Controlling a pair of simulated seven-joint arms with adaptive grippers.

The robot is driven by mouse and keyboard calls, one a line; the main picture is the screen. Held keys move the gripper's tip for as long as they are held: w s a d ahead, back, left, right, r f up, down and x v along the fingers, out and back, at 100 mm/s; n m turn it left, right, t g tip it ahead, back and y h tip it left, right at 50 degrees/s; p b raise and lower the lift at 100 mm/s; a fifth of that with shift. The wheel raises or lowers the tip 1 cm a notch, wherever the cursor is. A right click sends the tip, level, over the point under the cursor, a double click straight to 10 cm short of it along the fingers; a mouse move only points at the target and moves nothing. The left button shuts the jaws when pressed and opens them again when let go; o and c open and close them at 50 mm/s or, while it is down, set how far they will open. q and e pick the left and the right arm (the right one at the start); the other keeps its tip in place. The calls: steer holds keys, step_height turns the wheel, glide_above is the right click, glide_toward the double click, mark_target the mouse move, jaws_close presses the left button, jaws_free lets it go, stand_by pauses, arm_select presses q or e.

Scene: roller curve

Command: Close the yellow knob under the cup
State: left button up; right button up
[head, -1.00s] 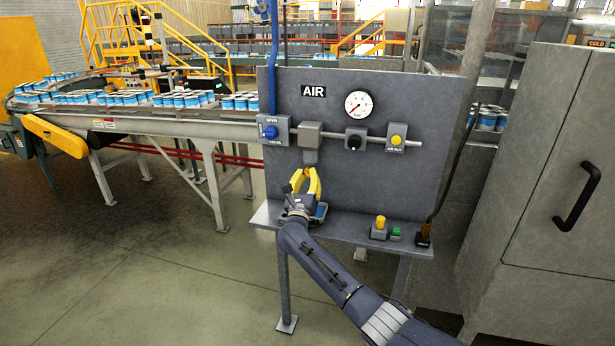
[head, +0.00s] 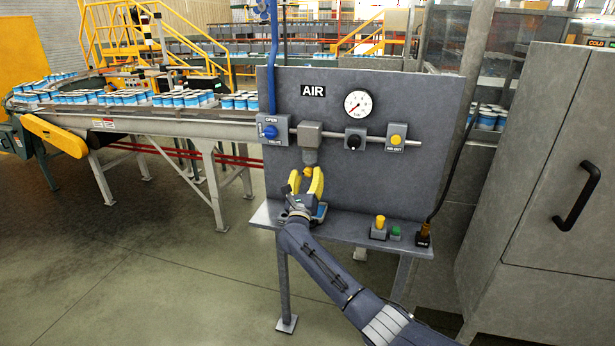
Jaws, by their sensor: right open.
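The grey cup (head: 310,157) hangs under a square grey block on the pipe of the upright panel. A small yellow knob (head: 308,169) shows just under the cup, between the tips of my gripper. My right gripper (head: 306,175) has yellow fingers pointing up, one on each side of the knob. They are apart, and whether either touches the knob I cannot tell. The gripper's body hides what lies behind it. My left gripper is not in view.
The panel carries a blue valve knob (head: 270,132), a gauge (head: 358,103), a black knob (head: 354,141) and a yellow air-out knob (head: 396,140). The shelf (head: 345,229) below holds a yellow button (head: 380,222) and a green button (head: 395,233). A conveyor with cans is at left.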

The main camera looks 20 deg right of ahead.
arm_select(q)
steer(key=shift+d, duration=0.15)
arm_select(e)
steer(key=v, duration=1.1)
steer(key=shift+s+a, duration=0.15)
steer(key=shift+s, duration=0.2)
steer(key=shift+f, duration=0.15)
